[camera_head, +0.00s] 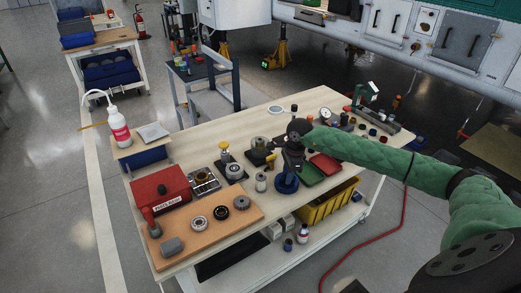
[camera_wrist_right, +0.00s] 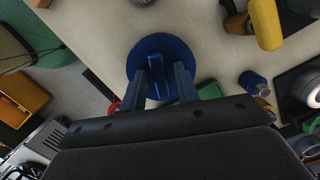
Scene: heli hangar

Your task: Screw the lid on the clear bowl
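A blue round lid with a raised grip (camera_wrist_right: 150,50) lies under my right gripper in the wrist view. It also shows in the head view near the table's front edge (camera_head: 287,185). My right gripper (camera_head: 290,165) points down over it. In the wrist view its two fingers (camera_wrist_right: 160,85) stand on either side of the raised grip, with gaps visible, so it looks open. A pale, clear-looking round thing (camera_head: 276,109) at the table's far side may be the clear bowl; it is too small to be sure. My left gripper is not in view.
The wooden table (camera_head: 240,195) is crowded: a red box (camera_head: 160,188) and board at left, a jar (camera_head: 260,182) and yellow-topped tool (camera_head: 224,150) left of my gripper, green and red trays (camera_head: 325,164) at right. A yellow bin (camera_head: 328,205) sits below.

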